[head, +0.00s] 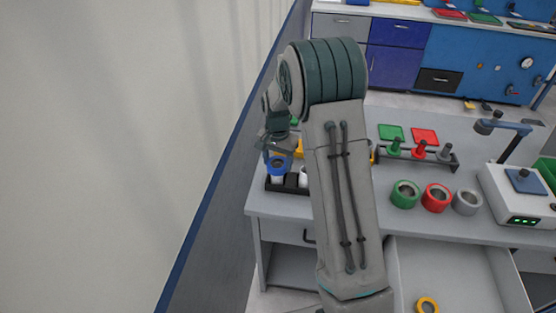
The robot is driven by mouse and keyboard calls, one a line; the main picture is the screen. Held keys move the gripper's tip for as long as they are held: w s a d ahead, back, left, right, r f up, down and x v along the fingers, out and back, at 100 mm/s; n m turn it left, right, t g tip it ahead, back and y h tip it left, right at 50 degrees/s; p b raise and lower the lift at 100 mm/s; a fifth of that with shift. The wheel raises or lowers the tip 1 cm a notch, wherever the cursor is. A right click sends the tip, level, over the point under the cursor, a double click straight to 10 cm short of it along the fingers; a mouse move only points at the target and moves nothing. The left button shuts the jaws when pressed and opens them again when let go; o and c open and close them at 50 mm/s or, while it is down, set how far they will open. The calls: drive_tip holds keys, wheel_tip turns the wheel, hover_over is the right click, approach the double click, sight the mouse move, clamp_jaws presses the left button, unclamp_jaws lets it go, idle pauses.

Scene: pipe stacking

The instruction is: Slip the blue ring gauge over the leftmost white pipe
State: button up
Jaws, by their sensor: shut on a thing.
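The blue ring gauge (279,163) is at the left of the bench, at the end of my gripper (277,148). My gripper points down and is shut on the ring. The leftmost white pipe (277,181) stands upright in a black rack (290,188) directly below the ring in the picture. The ring overlaps the pipe's top in this view; I cannot tell whether it is around the pipe or just above it. Another white pipe (303,178) stands to the right, partly hidden by my arm. The rest of the rack is hidden behind my arm.
Green (405,194), red (436,198) and grey (467,202) rings sit on the bench right of my arm. Behind them is a rack of plug gauges (418,155). A device with a screen (520,195) stands at right. An open drawer (450,270) holds a yellow ring (427,305).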

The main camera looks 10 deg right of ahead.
sight(278, 166)
drive_tip(key=shift+f, duration=0.2)
idle(0.3)
drive_tip(key=o, duration=1.1)
drive_tip(key=shift+o, duration=0.2)
wheel_tip(278, 166, up, 14)
drive_tip(key=b, duration=0.1)
drive_tip(key=shift+f, duration=0.1)
